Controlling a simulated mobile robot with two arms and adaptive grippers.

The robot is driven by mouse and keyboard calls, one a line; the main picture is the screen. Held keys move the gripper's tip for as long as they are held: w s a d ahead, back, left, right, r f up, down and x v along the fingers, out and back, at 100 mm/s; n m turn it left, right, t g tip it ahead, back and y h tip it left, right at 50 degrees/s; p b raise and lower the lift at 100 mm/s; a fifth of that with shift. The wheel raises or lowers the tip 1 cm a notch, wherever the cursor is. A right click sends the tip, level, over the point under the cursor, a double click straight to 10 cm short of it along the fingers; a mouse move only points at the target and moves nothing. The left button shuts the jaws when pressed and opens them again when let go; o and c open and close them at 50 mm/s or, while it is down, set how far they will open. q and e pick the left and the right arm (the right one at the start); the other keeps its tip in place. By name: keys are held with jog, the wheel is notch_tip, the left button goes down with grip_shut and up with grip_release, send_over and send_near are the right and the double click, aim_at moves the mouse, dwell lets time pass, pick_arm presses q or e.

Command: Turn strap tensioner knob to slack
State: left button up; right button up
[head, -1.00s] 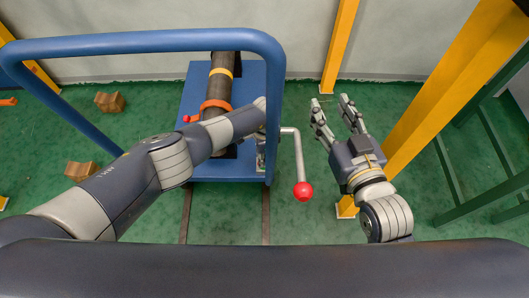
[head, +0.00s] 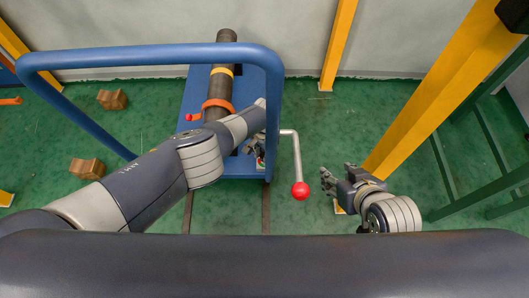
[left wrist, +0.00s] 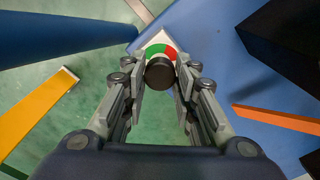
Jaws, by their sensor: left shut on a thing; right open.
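The black round strap tensioner knob (left wrist: 160,73) shows in the left wrist view, in front of a dial plate (left wrist: 157,48) with green on the left and red on the right. My left gripper (left wrist: 160,80) is shut on the knob, one finger on each side. Any pointer mark on the knob cannot be made out. In the head view my left gripper (head: 257,150) is partly hidden by the blue rail, and the knob cannot be made out. An orange strap (head: 217,104) goes around the dark pipe (head: 221,82). My right gripper (head: 328,179) is open and empty, right of the cart.
A blue cart (head: 195,92) carries the pipe, with a blue tube rail (head: 150,55) around it. A grey crank with a red ball (head: 300,191) sticks out between my grippers. A yellow post (head: 430,100) stands right. Brown blocks (head: 112,99) lie on the green floor left.

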dwell(0.5)
pick_arm(q)
jog(key=o, duration=1.1)
